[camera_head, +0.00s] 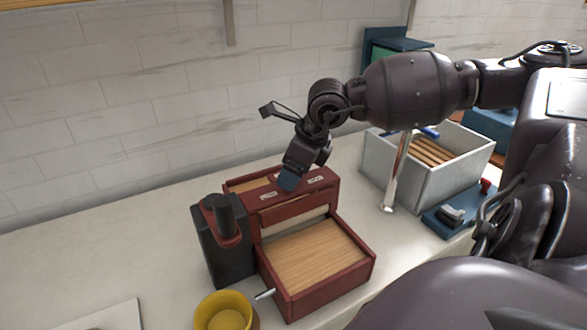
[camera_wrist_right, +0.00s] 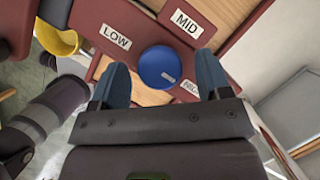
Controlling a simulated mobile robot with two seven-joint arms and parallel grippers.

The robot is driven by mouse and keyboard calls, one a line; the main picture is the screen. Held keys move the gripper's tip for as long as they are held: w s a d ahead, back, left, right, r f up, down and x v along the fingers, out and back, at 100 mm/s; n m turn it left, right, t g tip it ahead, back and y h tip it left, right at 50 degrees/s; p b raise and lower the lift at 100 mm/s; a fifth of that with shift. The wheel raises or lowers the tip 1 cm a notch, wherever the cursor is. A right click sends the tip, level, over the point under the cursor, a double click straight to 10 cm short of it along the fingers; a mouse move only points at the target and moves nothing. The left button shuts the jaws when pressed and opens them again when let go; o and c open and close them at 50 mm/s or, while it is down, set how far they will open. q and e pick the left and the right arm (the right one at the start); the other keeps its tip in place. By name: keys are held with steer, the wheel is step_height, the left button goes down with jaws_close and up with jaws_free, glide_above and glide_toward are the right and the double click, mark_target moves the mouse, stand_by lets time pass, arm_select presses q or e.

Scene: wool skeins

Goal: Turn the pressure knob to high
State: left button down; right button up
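The round blue pressure knob (camera_wrist_right: 160,67) sits on the red panel of the wooden press (camera_head: 318,182). A small light mark shows on the lower right of its face, toward a partly hidden third label (camera_wrist_right: 190,88). A LOW label (camera_wrist_right: 115,37) is at its upper left and a MID label (camera_wrist_right: 187,24) at its upper right. My right gripper (camera_head: 288,182) is down at the panel. In the wrist view it is open (camera_wrist_right: 162,66), with one blue finger on each side of the knob; contact is unclear. The head view hides the knob. My left gripper is out of view.
A black device (camera_head: 224,245) stands against the press's left side, with a yellow cup (camera_head: 224,312) in front. A grey bin (camera_head: 408,180) with wooden pieces and a blue tray (camera_head: 445,222) are at right. The counter at left is mostly clear.

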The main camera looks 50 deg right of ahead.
steer(key=shift+s+d+r, duration=0.15)
steer(key=shift+r, duration=0.35)
steer(key=p+v, duration=0.5)
steer(key=v, duration=0.4)
steer(key=shift+r, duration=0.3)
steer(key=shift+s, duration=0.1)
